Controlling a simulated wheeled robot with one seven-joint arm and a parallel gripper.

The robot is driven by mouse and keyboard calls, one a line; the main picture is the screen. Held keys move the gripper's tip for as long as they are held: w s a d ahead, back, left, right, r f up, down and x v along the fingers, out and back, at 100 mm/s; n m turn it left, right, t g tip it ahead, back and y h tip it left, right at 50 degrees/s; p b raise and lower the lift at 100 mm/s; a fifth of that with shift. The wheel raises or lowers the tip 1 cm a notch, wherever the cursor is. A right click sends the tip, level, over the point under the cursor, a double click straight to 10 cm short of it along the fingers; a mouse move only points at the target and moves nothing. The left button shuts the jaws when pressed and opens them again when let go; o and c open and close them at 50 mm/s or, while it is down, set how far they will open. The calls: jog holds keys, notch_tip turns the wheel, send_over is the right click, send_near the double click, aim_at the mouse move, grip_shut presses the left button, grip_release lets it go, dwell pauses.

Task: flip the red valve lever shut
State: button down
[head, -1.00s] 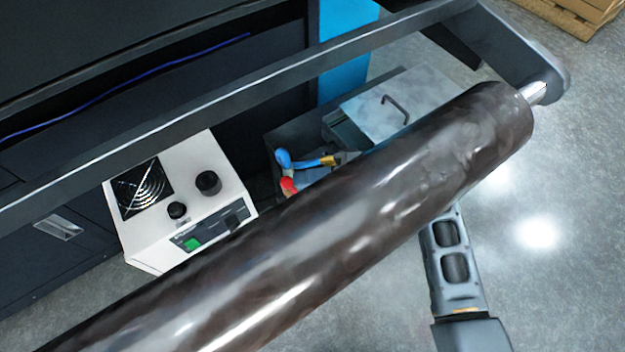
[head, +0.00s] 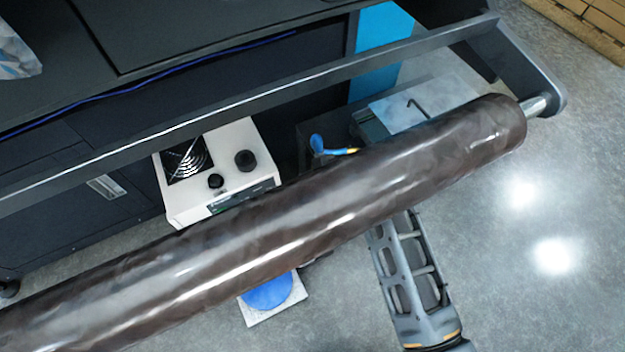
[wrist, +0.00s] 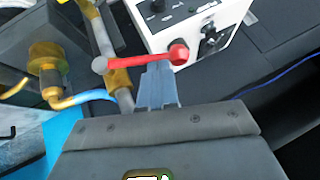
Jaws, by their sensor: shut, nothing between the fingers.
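The red valve lever (wrist: 140,59) shows in the wrist view, running from a grey pivot on a brass and grey pipe (wrist: 118,82) to a round red knob at its right end. My gripper (wrist: 157,68) is shut and empty. Its fingertips are close to the lever's shaft, left of the knob; I cannot tell whether they touch it. In the head view the dark roll (head: 270,225) hides the red lever and my gripper. Only part of my arm (head: 412,290) shows below the roll.
A white box (head: 225,175) with black knobs stands behind the roll and beside the lever (wrist: 190,25). A blue handle (head: 318,143) shows past the roll, near a metal lidded box (head: 425,105). A blue disc (head: 268,292) lies on the floor side.

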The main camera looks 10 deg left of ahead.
jog(key=shift+s+a+f+n+t+h+p, duration=0.25)
jog(key=shift+a+f+t+h, duration=0.15)
jog(key=shift+f+h, duration=0.2)
jog(key=shift+s+a+f+n+t+h+p, duration=0.25)
jog(key=shift+a+f+t+h, duration=0.1)
jog(key=shift+f+h, duration=0.2)
jog(key=shift+a+f, duration=0.1)
jog(key=shift+f, duration=0.05)
jog(key=shift+s, duration=0.1)
jog(key=s+d+r+b, duration=0.1)
jog(key=s+d, duration=0.7)
jog(key=s, duration=0.1)
jog(key=shift+s+d, duration=0.15)
jog(key=shift+d, duration=0.15)
